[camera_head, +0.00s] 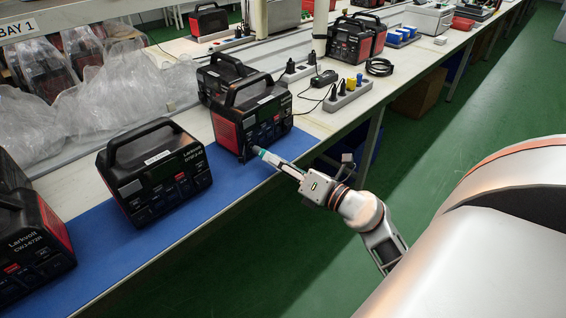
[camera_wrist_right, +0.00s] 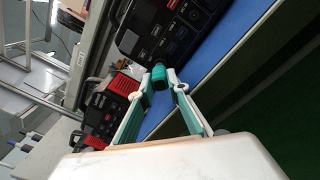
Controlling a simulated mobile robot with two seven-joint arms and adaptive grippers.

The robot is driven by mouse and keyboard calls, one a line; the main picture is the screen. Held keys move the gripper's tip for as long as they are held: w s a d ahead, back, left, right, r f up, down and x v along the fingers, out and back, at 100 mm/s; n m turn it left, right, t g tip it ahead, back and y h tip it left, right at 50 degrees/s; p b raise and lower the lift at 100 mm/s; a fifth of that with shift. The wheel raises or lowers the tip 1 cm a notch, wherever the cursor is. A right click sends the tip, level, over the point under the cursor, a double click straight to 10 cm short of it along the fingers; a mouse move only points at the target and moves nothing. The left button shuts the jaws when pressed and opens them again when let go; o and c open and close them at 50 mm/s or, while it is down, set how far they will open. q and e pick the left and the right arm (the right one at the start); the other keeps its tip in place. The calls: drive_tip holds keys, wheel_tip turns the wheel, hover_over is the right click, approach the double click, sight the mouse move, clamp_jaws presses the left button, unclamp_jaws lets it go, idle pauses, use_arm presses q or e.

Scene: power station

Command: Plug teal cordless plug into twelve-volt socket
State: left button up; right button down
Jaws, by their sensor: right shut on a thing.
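My right gripper (camera_head: 262,154) reaches in from the lower right and is shut on the teal cordless plug. In the right wrist view the plug (camera_wrist_right: 158,76) is a short dark teal piece held between the two fingertips. In the head view only a small teal spot shows at the finger ends. The plug is close to the lower front panel of a black and red power station (camera_head: 234,134); I cannot tell whether it touches. A black front panel (camera_wrist_right: 182,24) fills the top of the right wrist view. I cannot make out the twelve-volt socket. My left gripper is not in view.
Another power station (camera_head: 150,178) stands to the left on the blue mat (camera_head: 98,248), with one more at the left edge. A power strip (camera_head: 348,96) with plugs and cables lies to the right. Crumpled plastic bags (camera_head: 110,90) lie behind. The floor in front is clear.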

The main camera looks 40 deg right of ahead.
drive_tip(key=shift+w+a, duration=0.15)
drive_tip(key=shift+w, duration=0.9)
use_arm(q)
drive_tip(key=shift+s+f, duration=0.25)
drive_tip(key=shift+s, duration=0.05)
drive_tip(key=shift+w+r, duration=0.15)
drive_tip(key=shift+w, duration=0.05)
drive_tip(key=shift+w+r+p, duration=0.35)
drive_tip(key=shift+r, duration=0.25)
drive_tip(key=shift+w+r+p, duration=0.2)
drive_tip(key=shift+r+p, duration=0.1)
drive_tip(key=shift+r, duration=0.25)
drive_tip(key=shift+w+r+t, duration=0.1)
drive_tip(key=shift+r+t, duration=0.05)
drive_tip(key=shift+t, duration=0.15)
use_arm(e)
drive_tip(key=shift+w, duration=0.15)
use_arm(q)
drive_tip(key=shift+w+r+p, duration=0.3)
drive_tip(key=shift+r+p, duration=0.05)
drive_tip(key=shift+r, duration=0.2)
use_arm(e)
drive_tip(key=shift+w+a+r, duration=0.1)
drive_tip(key=shift+w, duration=0.3)
